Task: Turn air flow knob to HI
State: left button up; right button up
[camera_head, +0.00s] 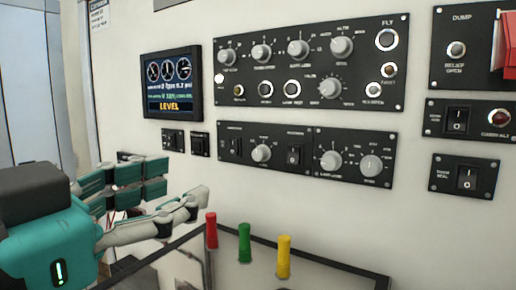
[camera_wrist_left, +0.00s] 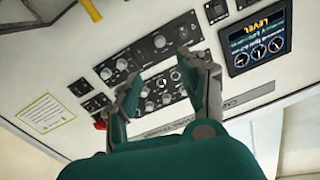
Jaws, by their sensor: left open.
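The lower black control panel (camera_head: 308,158) on the wall carries a left knob (camera_head: 261,153), a middle knob (camera_head: 331,160) and a right knob (camera_head: 371,165). Their labels are too small to read, so I cannot tell which one is the air flow knob or its setting. My left gripper (camera_head: 174,194) is open and empty, left of this panel and below the display, apart from the knobs. In the left wrist view, the open fingers (camera_wrist_left: 168,76) point toward the panels, which appear upside down. My right gripper is in neither view.
An upper panel (camera_head: 310,65) with several knobs sits above. A display (camera_head: 171,84) and two small switches are left of it. Switch panels (camera_head: 466,118) are at right. Red (camera_head: 211,230), green (camera_head: 244,242) and yellow (camera_head: 283,256) handles stand up below the lower panel.

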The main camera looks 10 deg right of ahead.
aim_at(257, 155)
pick_arm(q)
jog(key=p+x, duration=1.1)
jog(key=x, duration=0.4)
jog(key=shift+w+d, duration=0.15)
jog(key=shift+d, duration=0.1)
jog(key=shift+w+d, duration=0.15)
jog(key=shift+c, duration=0.7)
grip_shut()
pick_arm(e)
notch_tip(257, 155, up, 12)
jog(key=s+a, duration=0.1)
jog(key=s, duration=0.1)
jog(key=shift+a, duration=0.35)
